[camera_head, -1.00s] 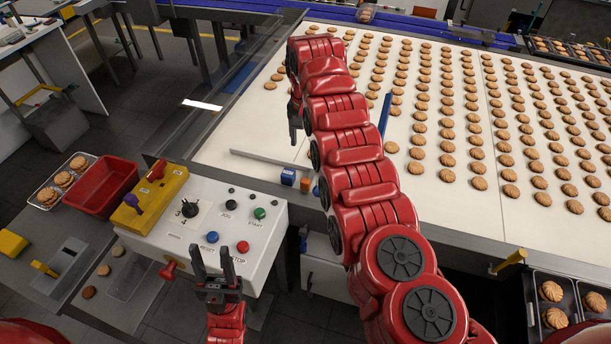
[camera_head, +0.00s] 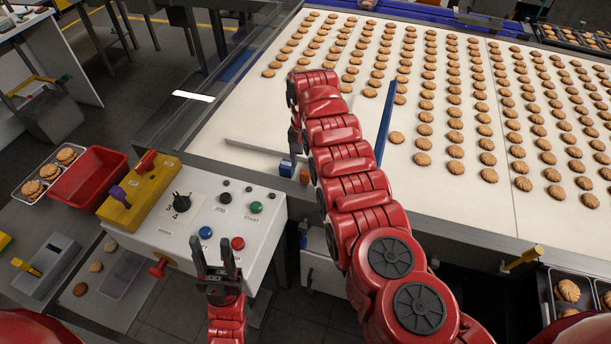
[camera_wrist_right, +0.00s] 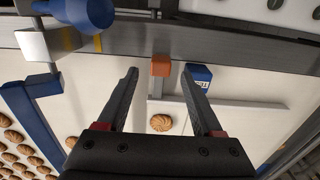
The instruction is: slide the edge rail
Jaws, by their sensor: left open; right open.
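A pale grey rail (camera_head: 255,147) lies on the near left part of the white belt; it also shows in the right wrist view (camera_wrist_right: 245,104). A blue block (camera_head: 286,168) and an orange block (camera_head: 304,176) sit by its near end; the wrist view shows the blue block (camera_wrist_right: 201,76) and orange block (camera_wrist_right: 160,66) too. A longer blue bar (camera_head: 387,122) stands farther right on the belt. My right gripper (camera_head: 295,140) is open and empty, just beyond the blocks, its fingers (camera_wrist_right: 160,76) pointing toward them. My left gripper (camera_head: 217,256) is open and empty before the control box.
Rows of biscuits (camera_head: 455,138) cover the belt's right side. The control box (camera_head: 215,220) with buttons, a yellow block (camera_head: 140,195) and a red bin (camera_head: 88,178) are at left. Dark trays (camera_head: 568,292) hold biscuits at lower right. The belt around the grey rail is mostly bare.

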